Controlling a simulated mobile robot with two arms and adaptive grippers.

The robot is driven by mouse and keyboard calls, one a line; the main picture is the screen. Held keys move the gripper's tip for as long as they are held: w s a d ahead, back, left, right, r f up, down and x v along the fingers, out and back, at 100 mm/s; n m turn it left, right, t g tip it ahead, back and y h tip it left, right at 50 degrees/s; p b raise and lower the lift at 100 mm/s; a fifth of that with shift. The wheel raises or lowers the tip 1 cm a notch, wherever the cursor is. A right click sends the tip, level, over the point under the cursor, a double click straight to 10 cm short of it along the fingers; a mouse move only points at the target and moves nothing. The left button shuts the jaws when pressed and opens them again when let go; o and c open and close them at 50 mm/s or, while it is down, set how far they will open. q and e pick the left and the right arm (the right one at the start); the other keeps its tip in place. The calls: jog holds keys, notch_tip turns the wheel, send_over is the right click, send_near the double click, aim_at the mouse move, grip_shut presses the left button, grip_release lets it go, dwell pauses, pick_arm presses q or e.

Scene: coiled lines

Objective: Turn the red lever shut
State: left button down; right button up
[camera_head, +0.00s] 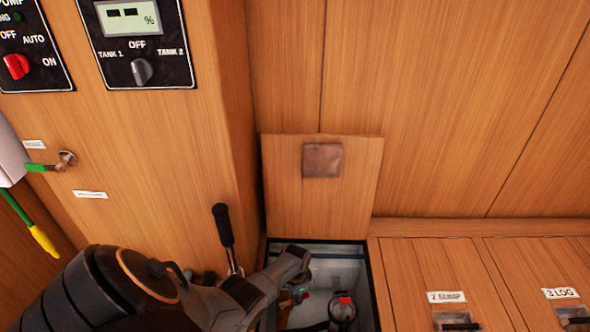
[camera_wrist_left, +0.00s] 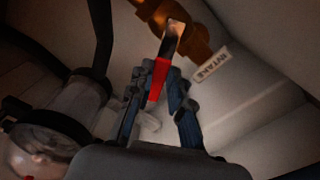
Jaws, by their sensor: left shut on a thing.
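The red lever (camera_wrist_left: 157,82) shows in the left wrist view, on a bare metal arm that runs up to a brass valve body (camera_wrist_left: 187,27). My left gripper (camera_wrist_left: 162,75) is shut on the lever's red end, with one finger on each side. In the head view my left gripper (camera_head: 292,262) reaches down into the open locker in the floor, and its fingertips are hard to make out. The red lever cannot be made out with certainty in the head view. My right gripper is in neither view.
The locker's hatch lid (camera_head: 280,190) stands open against the wall. Inside the locker a clear-topped strainer (camera_head: 342,310) stands right of my gripper. A black-handled lever (camera_head: 223,226) rises left of the opening. A white label (camera_wrist_left: 212,64) sits beside the valve.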

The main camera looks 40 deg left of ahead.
pick_arm(q)
jog(key=shift+d, duration=0.2)
jog(key=shift+m, duration=0.3)
jog(key=c, duration=1.2)
grip_release()
jog(key=shift+r, duration=0.15)
notch_tip(320, 180, up, 12)
jog(key=shift+f, duration=0.15)
